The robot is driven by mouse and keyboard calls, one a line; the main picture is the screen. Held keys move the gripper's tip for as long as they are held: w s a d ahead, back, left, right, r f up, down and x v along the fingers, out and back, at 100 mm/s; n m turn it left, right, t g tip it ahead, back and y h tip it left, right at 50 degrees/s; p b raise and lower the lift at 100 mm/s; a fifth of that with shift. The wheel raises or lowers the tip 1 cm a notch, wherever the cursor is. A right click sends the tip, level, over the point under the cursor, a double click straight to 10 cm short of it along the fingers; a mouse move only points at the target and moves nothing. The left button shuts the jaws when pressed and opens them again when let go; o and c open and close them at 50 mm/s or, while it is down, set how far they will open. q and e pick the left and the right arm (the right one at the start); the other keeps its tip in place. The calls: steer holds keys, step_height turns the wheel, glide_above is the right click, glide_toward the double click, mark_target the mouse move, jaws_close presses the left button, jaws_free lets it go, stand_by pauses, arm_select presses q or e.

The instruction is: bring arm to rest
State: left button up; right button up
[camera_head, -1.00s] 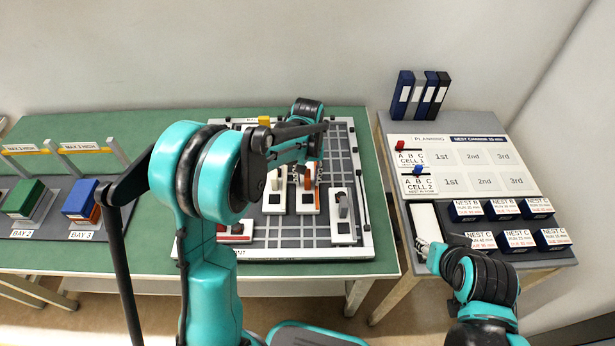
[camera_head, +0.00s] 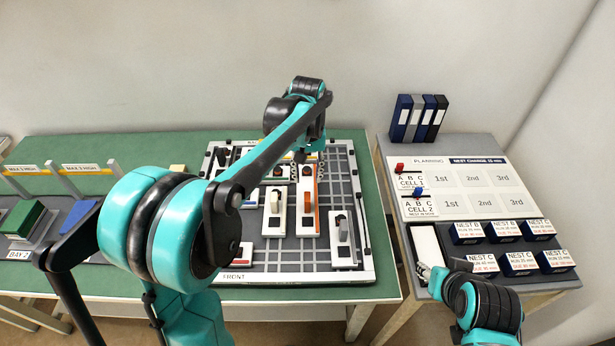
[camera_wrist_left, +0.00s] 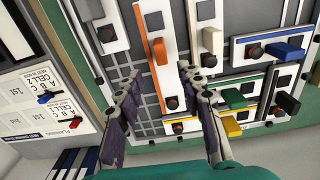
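My left gripper (camera_head: 309,160) hangs over the back part of the gridded board, partly hidden by its own wrist. In the left wrist view my left gripper (camera_wrist_left: 160,90) has its two fingers well apart with nothing between them but the board below. My left arm reaches across the left of the head view, with the elbow low at the left. My right gripper (camera_head: 430,277) is low over the right table, beside a blank white strip (camera_head: 427,247). Its fingers are too small to read.
The gridded board (camera_head: 300,268) on the green table (camera_head: 150,135) carries several modules with knobs and handles, including an orange-handled one (camera_head: 308,200). The planning board (camera_head: 450,182), small blue boxes (camera_head: 520,262) and binders (camera_head: 418,117) are on the right table. Bay stacks stand left.

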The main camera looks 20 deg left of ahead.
stand_by(0.3)
arm_select(q)
steer(key=s+a+m+t, duration=0.2)
steer(key=s+t, duration=0.5)
steer(key=s, duration=1.3)
steer(key=shift+m, duration=0.6)
